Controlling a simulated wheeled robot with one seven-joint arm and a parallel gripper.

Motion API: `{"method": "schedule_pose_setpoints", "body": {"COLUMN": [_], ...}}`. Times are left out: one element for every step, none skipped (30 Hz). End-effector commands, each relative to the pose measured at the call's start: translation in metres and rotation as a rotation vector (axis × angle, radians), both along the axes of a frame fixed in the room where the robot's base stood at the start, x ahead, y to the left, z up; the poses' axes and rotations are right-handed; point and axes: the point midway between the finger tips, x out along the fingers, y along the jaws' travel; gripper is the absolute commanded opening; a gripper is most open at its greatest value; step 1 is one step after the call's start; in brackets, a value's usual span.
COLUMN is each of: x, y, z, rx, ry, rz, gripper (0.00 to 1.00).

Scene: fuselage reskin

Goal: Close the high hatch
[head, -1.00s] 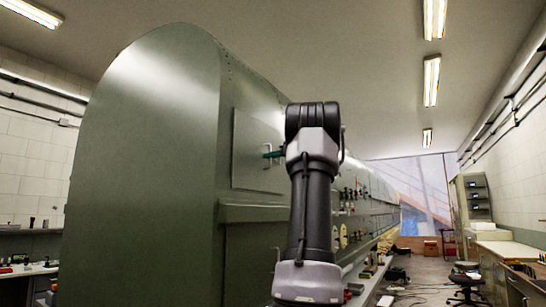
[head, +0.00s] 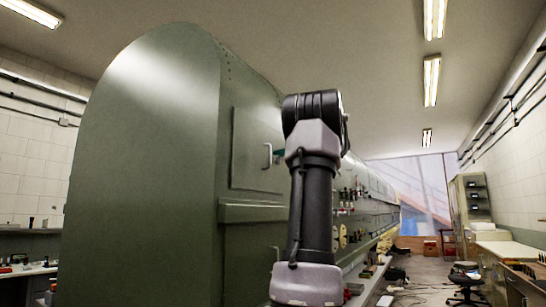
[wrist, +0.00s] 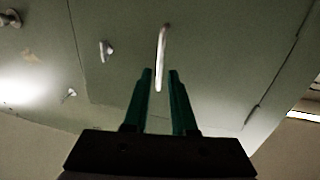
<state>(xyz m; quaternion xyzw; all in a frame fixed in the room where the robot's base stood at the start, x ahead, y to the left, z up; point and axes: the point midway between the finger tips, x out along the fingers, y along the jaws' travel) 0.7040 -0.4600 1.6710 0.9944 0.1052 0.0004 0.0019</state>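The high hatch (head: 248,175) is a green square panel on the side of the green fuselage. It looks flat against the fuselage, but its right part is hidden behind my arm. Its pale upright handle (head: 267,156) shows near the panel's middle. In the wrist view the handle (wrist: 162,50) stands ahead of my gripper (wrist: 160,72), its lower end between the two green fingertips in the picture. The fingers are apart and do not visibly touch it. In the head view my gripper is almost wholly hidden behind my arm; only a bit of green shows.
A ledge (head: 252,213) runs below the hatch, with another handle (head: 276,254) under it. The wrist view shows a small latch-like fitting (wrist: 105,50) beside the handle.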

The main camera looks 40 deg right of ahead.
Motion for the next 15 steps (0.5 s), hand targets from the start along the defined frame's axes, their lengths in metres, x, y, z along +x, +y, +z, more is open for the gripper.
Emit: {"method": "schedule_pose_setpoints", "body": {"x": [-0.01,-0.015,-0.021,-0.025,-0.029,-0.033,-0.036,-0.038,-0.04,-0.041,-0.042,-0.043,-0.043,-0.043,-0.043], "y": [-0.002,-0.003,-0.004,-0.006,-0.006,-0.008,-0.008,-0.009,-0.009,-0.009,-0.009,-0.009,-0.009,-0.009,-0.009], "z": [0.0,0.001,0.001,0.001,0.0,0.0,0.0,0.0,0.0,0.0,0.0,0.001,0.001,0.0,0.0], "rx": [0.001,0.0,0.0,0.0,0.001,0.001,0.001,0.001,0.001,0.0,0.0,0.0,0.0,0.0,0.0], "ry": [0.0,-0.001,-0.001,-0.001,-0.002,-0.001,-0.001,-0.002,-0.001,-0.001,-0.001,-0.001,-0.002,-0.002,-0.002], "rz": [-0.003,-0.003,-0.002,-0.002,-0.001,-0.002,-0.002,-0.001,-0.001,-0.001,0.0,0.0,0.0,0.0,0.0], "gripper": [0.25,0.25,0.25,0.25,0.25,0.25,0.25,0.25,0.25,0.25,0.25,0.25,0.25,0.25,0.25]}}
